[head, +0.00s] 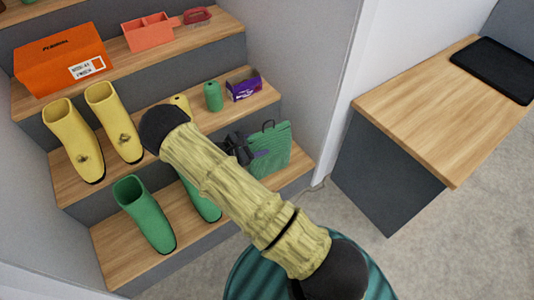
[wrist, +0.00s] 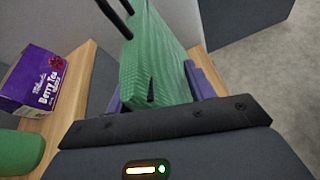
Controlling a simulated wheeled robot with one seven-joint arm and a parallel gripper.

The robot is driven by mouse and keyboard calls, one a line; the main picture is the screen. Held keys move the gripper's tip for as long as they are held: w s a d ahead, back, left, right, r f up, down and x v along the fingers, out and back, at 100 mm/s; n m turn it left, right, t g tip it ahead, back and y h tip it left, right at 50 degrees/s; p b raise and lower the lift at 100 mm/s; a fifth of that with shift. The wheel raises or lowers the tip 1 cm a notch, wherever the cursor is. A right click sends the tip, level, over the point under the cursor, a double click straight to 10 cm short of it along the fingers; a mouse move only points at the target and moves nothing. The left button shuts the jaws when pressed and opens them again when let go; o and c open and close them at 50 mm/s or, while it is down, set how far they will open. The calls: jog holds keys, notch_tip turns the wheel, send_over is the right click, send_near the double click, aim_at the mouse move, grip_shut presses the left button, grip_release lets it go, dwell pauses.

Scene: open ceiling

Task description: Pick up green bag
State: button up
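The green bag (head: 275,150) stands upright on the lowest wooden step at its right end, with dark handles on top. My gripper (head: 260,154) is at the bag's left side in the head view, and my arm hides part of the step. In the wrist view the green bag (wrist: 158,62) fills the space ahead, its textured side reaching down between my two purple fingers. My gripper (wrist: 155,92) is open, with one finger on each side of the bag. Whether either finger touches it I cannot tell.
A purple tea box (head: 243,89) and a green canister (head: 213,96) stand on the step above. Yellow boots (head: 113,120) and green boots (head: 146,214) stand to the left. A wall (head: 318,90) rises close on the right, with a wooden-topped bench (head: 450,110) beyond.

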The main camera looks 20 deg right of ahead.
aim_at(264, 124)
jog(key=shift+d, duration=0.2)
jog(key=c, duration=1)
jog(key=shift+s+a, duration=0.1)
jog(key=shift+c, duration=0.2)
jog(key=shift+r, duration=0.15)
jog(key=shift+r, duration=0.3)
notch_tip(264, 124, up, 9)
jog(key=p, duration=0.4)
jog(key=shift+r+p, duration=0.1)
jog(key=shift+p, duration=0.25)
